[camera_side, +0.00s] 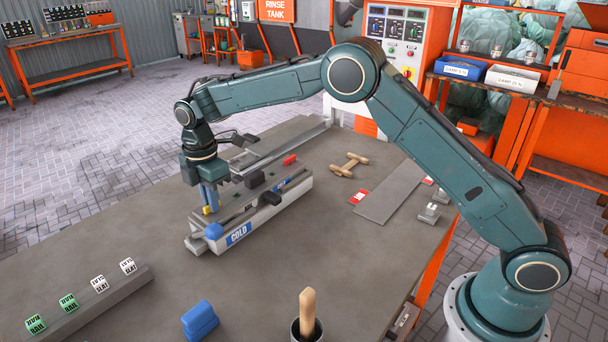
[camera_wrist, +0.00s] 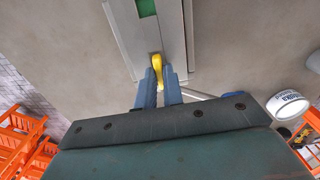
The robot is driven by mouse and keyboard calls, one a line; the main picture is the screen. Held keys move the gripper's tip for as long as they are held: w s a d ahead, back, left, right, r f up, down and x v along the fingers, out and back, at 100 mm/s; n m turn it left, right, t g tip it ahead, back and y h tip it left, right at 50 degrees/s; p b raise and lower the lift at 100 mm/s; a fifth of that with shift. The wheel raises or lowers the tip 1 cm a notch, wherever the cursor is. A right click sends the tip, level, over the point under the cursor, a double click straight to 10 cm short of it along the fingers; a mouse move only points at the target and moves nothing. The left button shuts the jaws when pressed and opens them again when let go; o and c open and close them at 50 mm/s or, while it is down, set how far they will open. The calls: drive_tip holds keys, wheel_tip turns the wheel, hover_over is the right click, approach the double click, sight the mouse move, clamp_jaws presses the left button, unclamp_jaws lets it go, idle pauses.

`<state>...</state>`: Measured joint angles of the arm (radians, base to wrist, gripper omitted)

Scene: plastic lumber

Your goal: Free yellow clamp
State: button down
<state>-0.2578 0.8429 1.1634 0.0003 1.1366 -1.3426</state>
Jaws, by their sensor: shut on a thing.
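The yellow clamp (camera_side: 207,209) is at the near left end of the long grey fixture marked COLD (camera_side: 207,246). In the wrist view the yellow clamp (camera_wrist: 157,66) shows at the end of the grey channel (camera_wrist: 128,44), between my two blue fingertips. My gripper (camera_side: 209,198) points down over that end of the fixture. In the wrist view my gripper (camera_wrist: 161,85) is shut on the yellow clamp. Part of the clamp is hidden by the fingers, and I cannot tell whether it still grips the fixture.
A wooden handle piece (camera_side: 349,165) and a grey plate (camera_side: 390,192) lie to the right. A blue block (camera_side: 199,320) and a pot (camera_side: 306,330) stand in front.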

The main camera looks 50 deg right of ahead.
drive_tip(key=c, duration=1.4)
unclamp_jaws()
drive_tip(key=shift+o, duration=0.2)
drive_tip(key=shift+r, duration=0.1)
drive_tip(key=shift+r, duration=3.45)
drive_tip(key=shift+r, duration=0.1)
drive_tip(key=shift+s+d+r, duration=0.15)
drive_tip(key=shift+r, duration=0.1)
drive_tip(key=s+d+r+m+t, duration=0.1)
drive_tip(key=s+d+r+m, duration=0.4)
drive_tip(key=s+r, duration=0.3)
drive_tip(key=s+d+r+m+t, duration=0.2)
drive_tip(key=s+d+r+m, duration=0.3)
drive_tip(key=s, duration=0.5)
drive_tip(key=s+d+f+m+t, duration=0.1)
drive_tip(key=s+m, duration=0.3)
drive_tip(key=s, duration=0.6)
drive_tip(key=s+d+f+m+t, duration=0.1)
drive_tip(key=s+d+f+m, duration=0.2)
drive_tip(key=s, duration=0.7)
drive_tip(key=shift+s+d+m+t, duration=0.3)
drive_tip(key=shift+s+d+m, duration=0.1)
drive_tip(key=shift+m, duration=0.3)
